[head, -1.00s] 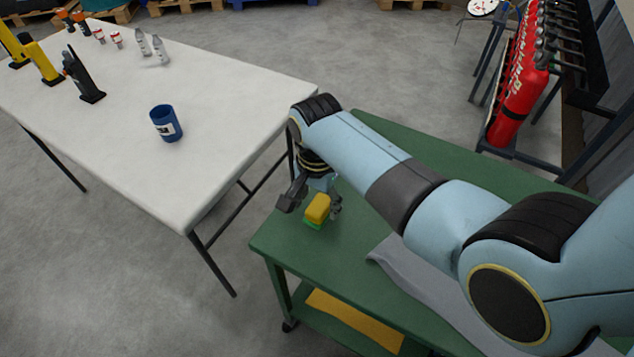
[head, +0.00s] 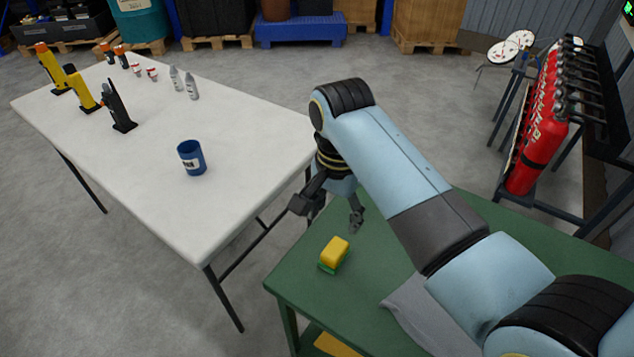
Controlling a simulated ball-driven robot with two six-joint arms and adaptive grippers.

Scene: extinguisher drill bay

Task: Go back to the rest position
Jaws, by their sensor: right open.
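My right gripper (head: 329,212) is open and empty, its fingers spread and pointing down above the far left part of the green cart (head: 300,292). A yellow and green sponge (head: 335,253) lies on the cart top, below and apart from the fingers. My right arm reaches in from the right and covers much of the cart. My left gripper is not in view.
A white table (head: 150,150) stands to the left, with a blue cup (head: 191,157), two grey bottles (head: 191,86) and yellow and black upright tools on it. A grey cloth (head: 410,310) lies on the cart. Red extinguishers (head: 540,125) hang at the right.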

